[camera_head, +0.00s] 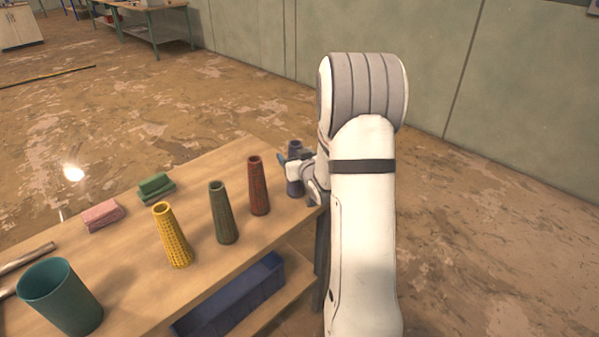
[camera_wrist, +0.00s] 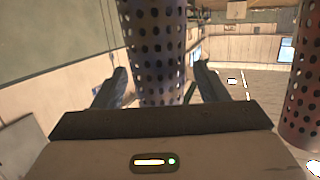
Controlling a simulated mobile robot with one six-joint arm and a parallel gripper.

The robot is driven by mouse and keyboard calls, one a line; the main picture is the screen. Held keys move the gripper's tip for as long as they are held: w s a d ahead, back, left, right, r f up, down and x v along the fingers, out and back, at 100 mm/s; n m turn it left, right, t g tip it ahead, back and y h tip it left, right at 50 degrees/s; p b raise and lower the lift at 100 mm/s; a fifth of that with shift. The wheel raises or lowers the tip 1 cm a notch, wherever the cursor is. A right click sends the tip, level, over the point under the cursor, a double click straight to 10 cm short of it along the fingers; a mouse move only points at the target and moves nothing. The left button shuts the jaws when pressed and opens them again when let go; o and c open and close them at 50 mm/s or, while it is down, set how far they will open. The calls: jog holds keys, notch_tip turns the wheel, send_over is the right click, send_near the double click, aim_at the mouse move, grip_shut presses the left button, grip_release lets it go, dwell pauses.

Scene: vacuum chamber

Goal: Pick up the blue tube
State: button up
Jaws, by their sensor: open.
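The blue tube (camera_head: 295,188) stands upright near the right end of the wooden table, partly hidden behind my gripper (camera_head: 289,166). In the wrist view the blue tube (camera_wrist: 154,50) is dark blue with rows of round holes. There my gripper (camera_wrist: 160,88) is open, with one finger on each side of the tube. I cannot tell whether either finger touches it.
A red tube (camera_head: 259,186) stands just left of the blue one, then a green tube (camera_head: 222,212) and a yellow tube (camera_head: 172,236).

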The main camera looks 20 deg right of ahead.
jog(key=c, duration=1.3)
